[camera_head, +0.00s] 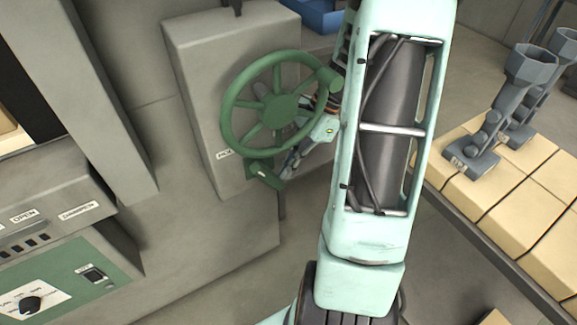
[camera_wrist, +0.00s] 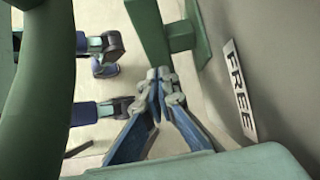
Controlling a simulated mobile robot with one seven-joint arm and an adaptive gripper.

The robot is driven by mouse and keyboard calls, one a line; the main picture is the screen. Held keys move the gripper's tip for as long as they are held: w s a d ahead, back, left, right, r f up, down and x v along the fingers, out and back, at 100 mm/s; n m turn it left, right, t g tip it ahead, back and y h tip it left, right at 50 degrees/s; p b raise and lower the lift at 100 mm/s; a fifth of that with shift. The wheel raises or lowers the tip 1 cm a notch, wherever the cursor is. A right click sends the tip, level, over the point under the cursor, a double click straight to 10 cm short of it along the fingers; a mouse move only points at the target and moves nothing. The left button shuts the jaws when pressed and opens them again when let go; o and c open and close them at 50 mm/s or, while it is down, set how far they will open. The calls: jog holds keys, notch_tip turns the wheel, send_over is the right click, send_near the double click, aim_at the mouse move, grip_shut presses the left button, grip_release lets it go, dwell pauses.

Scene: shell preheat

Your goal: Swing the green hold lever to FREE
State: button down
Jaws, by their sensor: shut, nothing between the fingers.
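The green hold lever (camera_head: 264,173) sits below a green handwheel (camera_head: 280,108) on the grey housing's front. In the wrist view the lever (camera_wrist: 150,32) is a green bar at the top centre. My gripper (camera_head: 288,168) is beside the lever in the head view, partly hidden behind the wheel and my arm. In the wrist view my gripper's fingertips (camera_wrist: 162,86) are together and empty, just below the bar's end; I cannot tell whether they touch it. A FREE label (camera_wrist: 238,92) is on the wall to the right of the fingertips. A partly hidden HOLD label (camera_head: 225,153) is left of the lever.
The handwheel's rim (camera_wrist: 42,90) fills the left of the wrist view, close to my gripper. The grey housing (camera_head: 196,70) stands behind the wheel. A control panel (camera_head: 70,285) is at lower left. Pale blocks (camera_head: 535,190) with grey castings (camera_head: 485,125) are at right.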

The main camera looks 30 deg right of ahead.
aim_at(281, 187)
jog(key=shift+f+y+p, duration=0.45)
jog(key=shift+f+y, duration=0.1)
jog(key=shift+y, duration=0.75)
jog(key=shift+a+f+y, duration=0.1)
jog(key=shift+f+y, duration=0.35)
jog(key=shift+y, duration=0.45)
jog(key=y, duration=0.1)
jog(key=f+y, duration=0.1)
jog(key=y, duration=0.1)
jog(key=shift+a+f+y, duration=0.2)
jog(key=shift+a+y, duration=0.1)
jog(key=shift+a, duration=0.05)
jog(key=shift+a+f, duration=0.5)
jog(key=shift+a, duration=0.05)
jog(key=shift+a+f, duration=0.15)
jog(key=shift+f, duration=0.1)
